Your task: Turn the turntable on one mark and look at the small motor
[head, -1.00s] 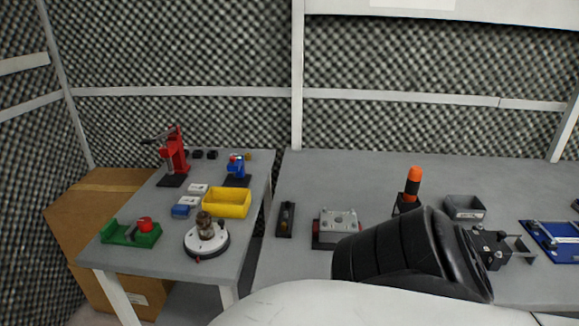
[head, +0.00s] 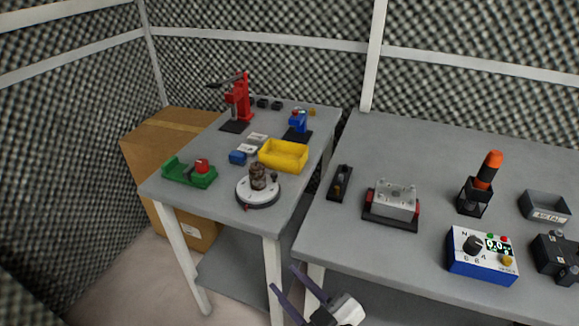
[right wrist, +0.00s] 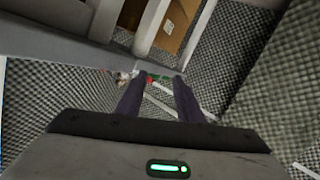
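The turntable (head: 250,195) is a round white disc on a dark base near the front right corner of the left table. The small motor (head: 258,176), brownish and upright, stands on top of it. A small red mark or pointer shows at the turntable's front edge. My right gripper (head: 290,278) is low in front of the tables, below and to the right of the turntable and apart from it. Its two dark fingers are spread with nothing between them. In the right wrist view its fingers (right wrist: 152,85) also stand apart. My left gripper is out of view.
On the left table are a yellow bin (head: 284,154), a green fixture (head: 190,173), a red press (head: 238,102) and a blue device (head: 298,124). The right table (head: 330,235) holds a grey clamp block (head: 396,200) and a blue meter box (head: 481,256). A cardboard box (head: 150,140) stands behind.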

